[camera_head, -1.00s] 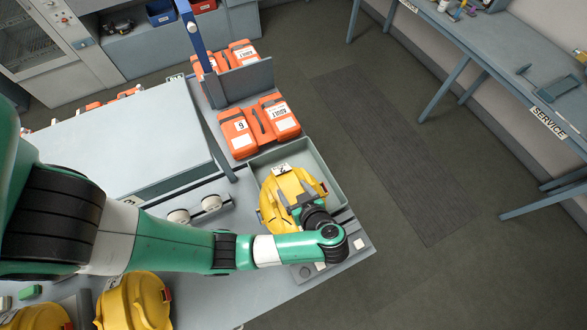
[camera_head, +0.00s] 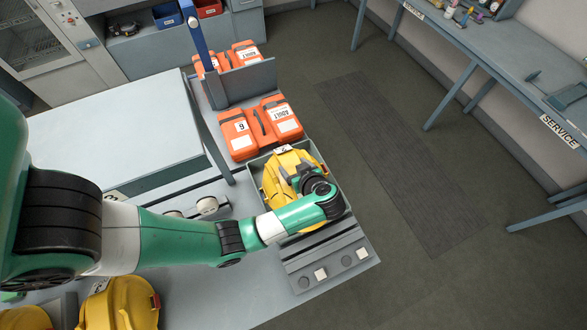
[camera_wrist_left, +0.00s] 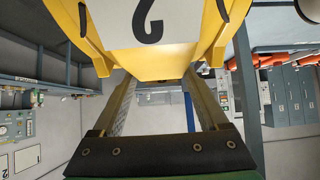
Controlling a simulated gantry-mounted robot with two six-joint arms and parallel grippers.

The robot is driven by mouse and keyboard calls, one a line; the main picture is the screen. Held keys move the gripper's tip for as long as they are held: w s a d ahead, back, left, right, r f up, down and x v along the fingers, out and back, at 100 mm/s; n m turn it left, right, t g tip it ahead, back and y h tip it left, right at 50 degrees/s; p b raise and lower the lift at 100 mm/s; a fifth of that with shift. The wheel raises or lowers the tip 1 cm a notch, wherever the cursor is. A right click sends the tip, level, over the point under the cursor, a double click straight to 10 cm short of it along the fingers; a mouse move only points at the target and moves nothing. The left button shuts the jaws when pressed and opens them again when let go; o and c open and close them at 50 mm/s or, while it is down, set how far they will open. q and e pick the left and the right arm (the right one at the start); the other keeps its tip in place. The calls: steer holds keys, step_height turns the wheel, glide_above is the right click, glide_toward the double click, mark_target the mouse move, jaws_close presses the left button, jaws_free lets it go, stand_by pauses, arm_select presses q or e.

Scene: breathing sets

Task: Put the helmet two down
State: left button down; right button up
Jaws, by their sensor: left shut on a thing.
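The yellow helmet two (camera_head: 279,172) is in my left gripper (camera_head: 292,182), at the grey open tray (camera_head: 334,192) on the bench's right end. The helmet covers most of the tray; I cannot tell whether it touches the tray floor. In the left wrist view the helmet (camera_wrist_left: 185,62) fills the top, its white label showing a 2, and the fingers of my left gripper (camera_wrist_left: 158,78) reach to its edge. My wrist hides part of the helmet in the head view. My right gripper is not in view.
Orange packs (camera_head: 262,128) lie just beyond the tray. A panel with square and round buttons (camera_head: 330,264) is in front of it. Other yellow helmets (camera_head: 122,303) stand at the lower left. A raised grey cabinet top (camera_head: 115,130) is to the left.

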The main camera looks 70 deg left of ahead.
arm_select(q)
steer(key=a+f, duration=0.1)
steer(key=f, duration=0.1)
steer(key=w+a+f+b, duration=0.1)
steer(key=a+f+b, duration=0.1)
steer(key=a+f, duration=0.1)
steer(key=shift+w+f, duration=0.2)
steer(key=shift+f, duration=0.1)
step_height(320, 180, down, 2)
steer(key=shift+a+f+b, duration=0.1)
steer(key=shift+f+b, duration=0.15)
steer(key=shift+b, duration=0.3)
steer(key=shift+f, duration=0.2)
steer(key=shift+f, duration=0.15)
jaws_free()
